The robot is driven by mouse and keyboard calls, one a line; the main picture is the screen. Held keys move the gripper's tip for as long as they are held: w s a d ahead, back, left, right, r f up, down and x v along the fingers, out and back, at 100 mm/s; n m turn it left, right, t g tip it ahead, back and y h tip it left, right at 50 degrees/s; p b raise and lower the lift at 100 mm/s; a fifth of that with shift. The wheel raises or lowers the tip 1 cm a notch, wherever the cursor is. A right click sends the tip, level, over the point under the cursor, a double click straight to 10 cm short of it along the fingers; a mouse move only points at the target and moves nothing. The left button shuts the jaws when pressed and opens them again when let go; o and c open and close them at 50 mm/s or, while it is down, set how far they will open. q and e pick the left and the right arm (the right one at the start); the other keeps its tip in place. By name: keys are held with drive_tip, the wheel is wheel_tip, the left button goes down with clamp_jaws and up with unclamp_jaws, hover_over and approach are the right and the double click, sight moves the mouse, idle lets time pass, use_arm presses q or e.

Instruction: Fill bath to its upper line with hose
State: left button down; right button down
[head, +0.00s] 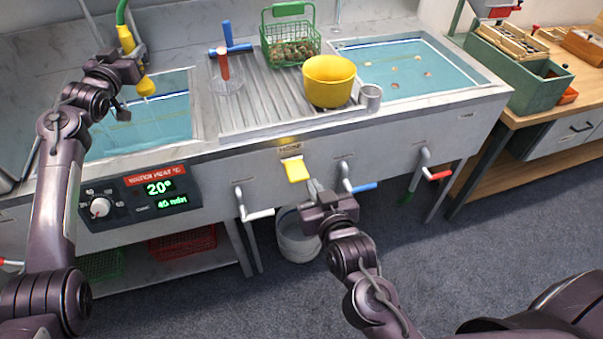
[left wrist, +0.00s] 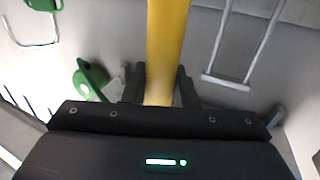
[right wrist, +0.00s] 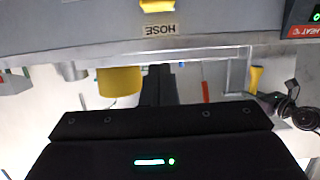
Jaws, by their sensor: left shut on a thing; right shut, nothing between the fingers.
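The yellow hose nozzle (head: 145,86) hangs nozzle-down over the left bath (head: 196,100). My left gripper (head: 134,64) is shut on the yellow hose; its yellow body (left wrist: 167,50) runs between the fingers in the left wrist view. The bath holds blue-green water (head: 160,122), with a faint pale streak under the nozzle. I cannot clearly make out its upper line. A yellow lever (head: 296,170) sits under the HOSE label (head: 290,148) on the front panel. My right gripper (head: 314,189) is shut and empty, just below and right of the lever, apparently apart from it.
A ridged drainboard (head: 255,110) carries a green basket (head: 292,12) of chestnuts and a yellow bowl (head: 330,82). A right bath (head: 440,88) holds water with a few floating pieces. Taps with white (head: 258,214), blue (head: 362,187) and red (head: 440,175) handles project from the front. A bucket (head: 297,240) stands below.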

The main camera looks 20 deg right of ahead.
hover_over(301, 177)
drive_tip(key=s, duration=0.2)
wheel_tip(301, 177, down, 2)
drive_tip(key=f, duration=0.3)
drive_tip(key=shift+w+a+f, duration=0.1)
drive_tip(key=shift+w+f, duration=0.2)
drive_tip(key=shift+w, duration=0.05)
drive_tip(key=shift+f, duration=0.4)
